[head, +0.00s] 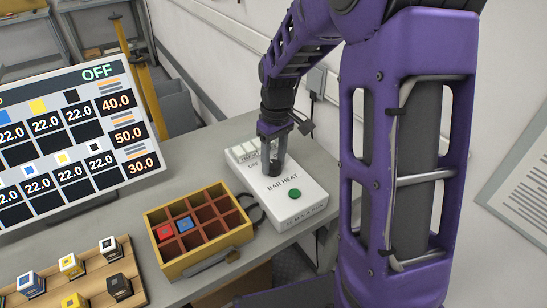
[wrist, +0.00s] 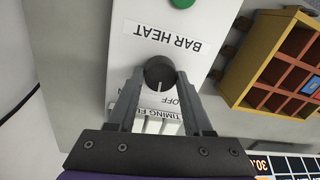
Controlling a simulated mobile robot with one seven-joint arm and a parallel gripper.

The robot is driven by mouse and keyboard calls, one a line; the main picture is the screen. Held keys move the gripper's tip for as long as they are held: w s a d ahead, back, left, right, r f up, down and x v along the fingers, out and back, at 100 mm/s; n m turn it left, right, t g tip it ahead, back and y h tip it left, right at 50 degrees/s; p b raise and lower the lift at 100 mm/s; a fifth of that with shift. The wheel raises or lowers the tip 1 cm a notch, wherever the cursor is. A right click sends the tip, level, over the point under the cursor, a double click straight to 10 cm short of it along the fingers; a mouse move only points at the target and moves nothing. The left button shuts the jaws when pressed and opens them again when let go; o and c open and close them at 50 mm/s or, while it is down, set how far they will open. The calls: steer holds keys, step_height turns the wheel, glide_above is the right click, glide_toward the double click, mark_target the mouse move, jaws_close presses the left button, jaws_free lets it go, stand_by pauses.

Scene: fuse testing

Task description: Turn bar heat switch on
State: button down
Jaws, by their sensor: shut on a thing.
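The white bar heat box (head: 308,203) stands on the grey table, with "BAR HEAT" printed on its top. Its black round knob (wrist: 160,72) shows in the wrist view between my fingertips. A white line on the knob points down in that view, with the printed "OFF" just below and to the right. My gripper (head: 272,158) reaches down onto the box in the head view and is shut on the knob; its fingers hide most of the knob there. In the wrist view my gripper (wrist: 161,80) has one finger on each side of the knob.
A green button (head: 294,193) is on the box near its front end. A yellow divided crate (head: 205,256) with red and blue cubes stands left of the box. A screen (head: 75,135) at left reads "OFF" at its top. A wooden tray (head: 88,273) holds several cubes.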

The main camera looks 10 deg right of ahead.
mark_target(278, 163)
steer(key=m, duration=0.3)
steer(key=shift+m, duration=0.3)
steer(key=shift+m+p, duration=0.45)
steer(key=shift+m, duration=1.35)
steer(key=shift+c, duration=1.6)
jaws_free()
step_height(278, 163, up, 18)
steer(key=d+p, duration=0.1)
steer(key=p, duration=0.1)
steer(key=shift+s+f, duration=0.15)
steer(key=shift+f, duration=0.1)
